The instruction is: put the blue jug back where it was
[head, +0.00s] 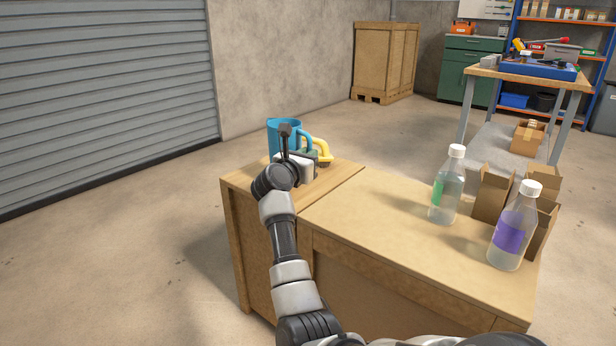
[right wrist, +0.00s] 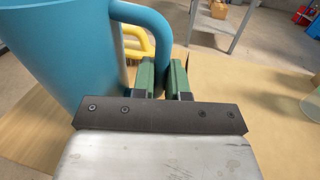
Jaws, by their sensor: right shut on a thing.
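The blue jug (head: 281,129) is at the far end of the left wooden top in the head view, largely upright. Its lower part is hidden behind my wrist, so I cannot tell whether its base touches the wood. My right gripper (head: 311,158) is shut on the jug's handle. In the right wrist view the jug (right wrist: 60,65) fills the left side, and its handle runs down between the green fingers of my right gripper (right wrist: 164,76). My left gripper is not in view.
A yellow handled thing (head: 323,149) stands close beside the jug, partly hidden. Two clear bottles with white caps, one with a green label (head: 446,190) and one with a purple label (head: 511,233), stand at the right by open cardboard boxes (head: 492,192). The middle of the wooden top (head: 370,215) is clear.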

